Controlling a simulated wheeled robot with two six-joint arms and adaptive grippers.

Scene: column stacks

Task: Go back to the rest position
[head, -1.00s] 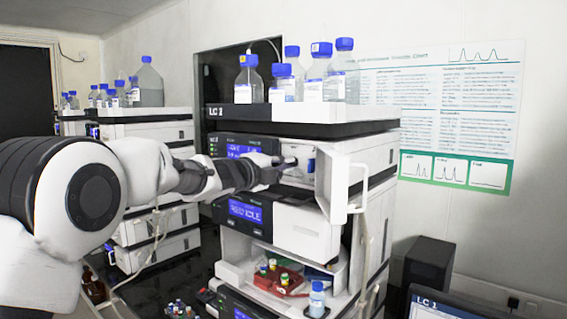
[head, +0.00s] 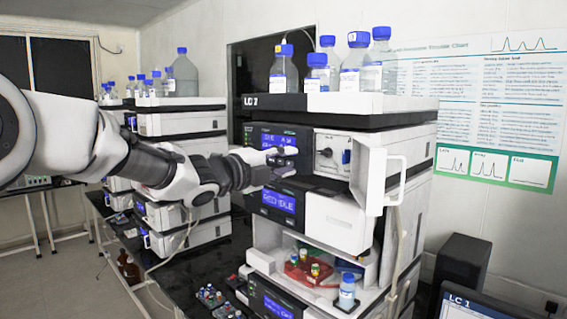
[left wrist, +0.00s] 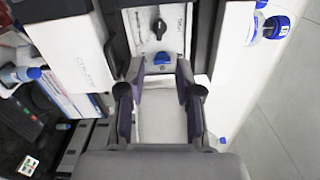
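My left gripper (head: 284,160) is in front of the LC 1 stack (head: 272,103), just left of an open compartment. In the left wrist view its two fingers (left wrist: 158,78) are apart with nothing held between them. Beyond the fingertips is a pale panel (head: 328,152) with a black knob (left wrist: 159,27) and a blue knob (left wrist: 162,58). The blue knob also shows in the head view (head: 346,156). The compartment's white door (head: 370,180) stands open to the right. My right gripper is not in view.
Blue-capped bottles (head: 358,65) stand on top of the stack. Below, an open bay holds a red rack (head: 300,272) with vials and a small bottle (head: 347,290). A second instrument stack (head: 180,122) stands behind my left arm. A monitor (head: 480,305) is at lower right.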

